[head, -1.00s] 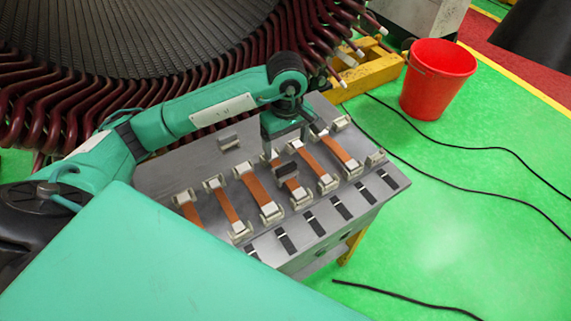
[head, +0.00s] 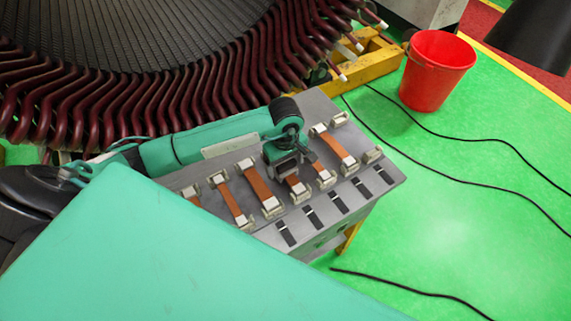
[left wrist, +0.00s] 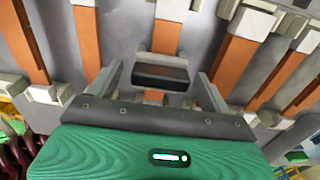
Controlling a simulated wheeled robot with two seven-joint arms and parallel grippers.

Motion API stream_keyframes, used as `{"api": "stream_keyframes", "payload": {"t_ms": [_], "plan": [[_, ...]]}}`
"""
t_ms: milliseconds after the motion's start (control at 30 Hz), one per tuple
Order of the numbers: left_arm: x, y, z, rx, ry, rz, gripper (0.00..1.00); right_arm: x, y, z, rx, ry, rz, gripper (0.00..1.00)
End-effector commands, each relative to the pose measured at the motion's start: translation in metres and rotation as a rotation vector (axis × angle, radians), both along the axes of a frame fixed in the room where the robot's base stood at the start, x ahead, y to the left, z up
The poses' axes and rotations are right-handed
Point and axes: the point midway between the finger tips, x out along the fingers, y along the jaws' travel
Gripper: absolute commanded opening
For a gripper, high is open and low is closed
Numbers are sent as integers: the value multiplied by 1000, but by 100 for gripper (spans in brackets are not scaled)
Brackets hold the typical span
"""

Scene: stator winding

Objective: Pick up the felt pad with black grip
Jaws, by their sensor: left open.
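The felt pad with black grip (left wrist: 160,75) shows in the left wrist view as a dark block with a pale grey part above it, over one of the copper strips (left wrist: 166,38). My left gripper (head: 287,170) is open, and its two grey fingers (left wrist: 158,88) stand on either side of the block, with gaps left and right. In the head view the left gripper is low over the middle of the worktable (head: 318,108) and mostly hides the pad. My right gripper is not in view.
Several copper strips with pale end blocks (head: 271,206) lie in a row on the table. Several black strips (head: 312,217) line its front edge. The large stator (head: 120,110) stands behind. A red bucket (head: 432,75) and black cables are on the green floor.

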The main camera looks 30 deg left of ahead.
Motion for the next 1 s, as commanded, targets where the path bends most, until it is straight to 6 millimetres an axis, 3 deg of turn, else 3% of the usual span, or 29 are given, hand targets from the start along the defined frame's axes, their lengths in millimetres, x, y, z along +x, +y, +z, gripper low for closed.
{"api": "stream_keyframes", "payload": {"t_ms": [167, 433, 500, 767, 1000], "plan": [[0, 0, -1, 0, 0, 0, 82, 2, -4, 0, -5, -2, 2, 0], [0, 0, -1, 0, 0, 1, 33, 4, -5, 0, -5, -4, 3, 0], [0, 0, 0, -1, -1, 1, 29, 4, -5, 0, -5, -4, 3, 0], [1, 0, 2, -1, -2, 1, 28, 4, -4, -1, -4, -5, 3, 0], [1, 0, 23, -1, -5, -1, 28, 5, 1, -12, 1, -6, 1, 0]]}}
